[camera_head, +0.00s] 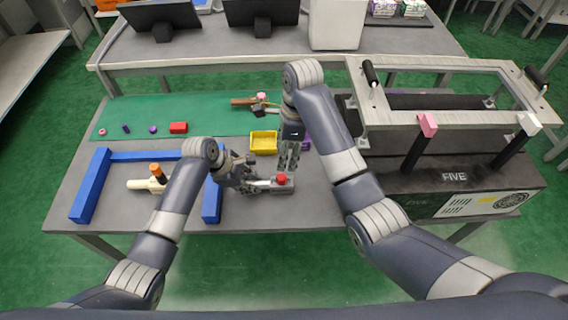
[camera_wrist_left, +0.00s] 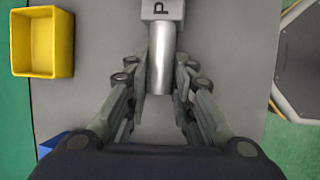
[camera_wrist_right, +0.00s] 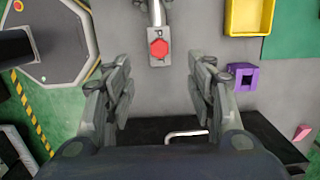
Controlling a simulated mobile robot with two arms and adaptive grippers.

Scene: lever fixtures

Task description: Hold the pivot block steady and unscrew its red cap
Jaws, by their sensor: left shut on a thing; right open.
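The pivot block (camera_head: 290,188) is a small grey block with a silver cylindrical shaft (camera_wrist_left: 161,55) on one side. Its red cap (camera_head: 282,178) sits on top and looks hexagonal in the right wrist view (camera_wrist_right: 159,48). My left gripper (camera_wrist_left: 161,78) is shut on the shaft, to the left of the block in the head view. Whether the block touches the table cannot be told. My right gripper (camera_wrist_right: 158,85) is open and empty, fingers pointing down; in the head view (camera_head: 288,168) it is just behind the cap, apart from it.
A yellow bin (camera_head: 263,142) and a purple block (camera_wrist_right: 241,76) stand close behind. A blue frame (camera_head: 90,187) with a white and orange lever piece (camera_head: 155,178) lies left. A large black fixture (camera_head: 455,178) blocks the right. Small parts lie on the green mat (camera_head: 205,108).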

